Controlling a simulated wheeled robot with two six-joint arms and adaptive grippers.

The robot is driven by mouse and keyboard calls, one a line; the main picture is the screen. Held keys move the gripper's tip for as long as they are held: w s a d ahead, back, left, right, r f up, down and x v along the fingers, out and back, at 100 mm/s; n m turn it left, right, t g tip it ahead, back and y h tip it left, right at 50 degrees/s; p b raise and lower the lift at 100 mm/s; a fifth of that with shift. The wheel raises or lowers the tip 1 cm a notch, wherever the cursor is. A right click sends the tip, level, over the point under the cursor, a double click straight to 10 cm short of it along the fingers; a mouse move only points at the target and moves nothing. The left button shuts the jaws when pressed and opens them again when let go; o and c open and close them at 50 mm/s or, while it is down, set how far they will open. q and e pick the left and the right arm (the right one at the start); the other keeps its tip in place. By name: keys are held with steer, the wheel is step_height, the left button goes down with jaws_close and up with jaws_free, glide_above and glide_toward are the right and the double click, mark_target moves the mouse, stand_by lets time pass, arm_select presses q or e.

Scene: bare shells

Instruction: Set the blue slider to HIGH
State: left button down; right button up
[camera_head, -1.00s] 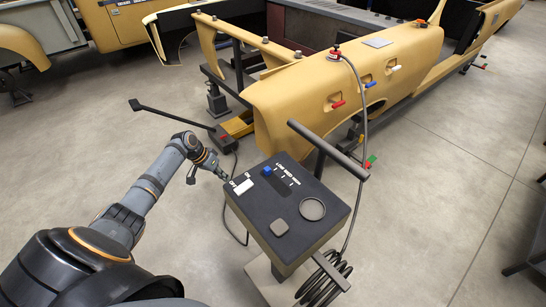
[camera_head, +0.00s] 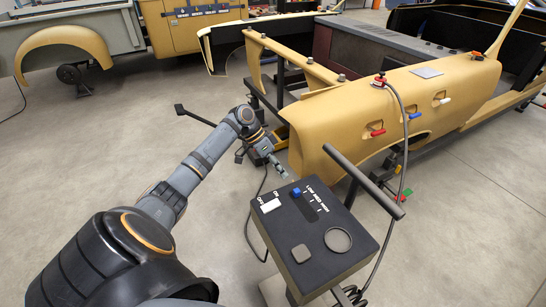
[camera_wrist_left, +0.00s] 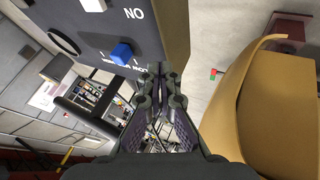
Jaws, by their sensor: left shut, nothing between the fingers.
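The dark control box (camera_head: 318,262) stands in front of me, its sloped top marked LOW, MED and HIGH. The blue slider (camera_head: 296,192) is at the LOW end of its slot. My left gripper (camera_head: 288,177) is shut and empty, just beyond the slider, near the box's far edge. In the left wrist view the blue slider (camera_wrist_left: 121,52) shows to the left of the shut fingertips (camera_wrist_left: 160,72), apart from them in the picture. I cannot tell the exact height of the fingertips over the panel. My right gripper is not in view.
The panel also bears a white ON/OFF switch (camera_head: 270,204), a grey square button (camera_head: 300,253) and a round dial (camera_head: 338,239). A dark bar (camera_head: 363,182) rises beside the box. A yellow car shell (camera_head: 350,125) stands close behind.

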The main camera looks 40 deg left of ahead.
arm_select(q)
steer(key=d, duration=0.1)
steer(key=s+d+p, duration=0.1)
steer(key=d+p, duration=0.1)
steer(key=d, duration=0.1)
steer(key=shift+s+f, duration=0.2)
steer(key=shift+f, duration=0.05)
steer(key=shift+d, duration=0.1)
steer(key=shift+f, duration=0.1)
steer(key=shift+d, duration=0.1)
steer(key=p, duration=0.4)
glide_toward(311, 212)
steer(key=x, duration=0.4)
steer(key=shift+w+d+f, duration=0.15)
steer(key=shift+w+d, duration=0.05)
steer(key=shift+w, duration=0.05)
steer(key=shift+s+d, duration=0.15)
steer(key=shift+d, duration=0.15)
steer(key=shift+a+f, duration=0.15)
steer(key=shift+f, duration=0.1)
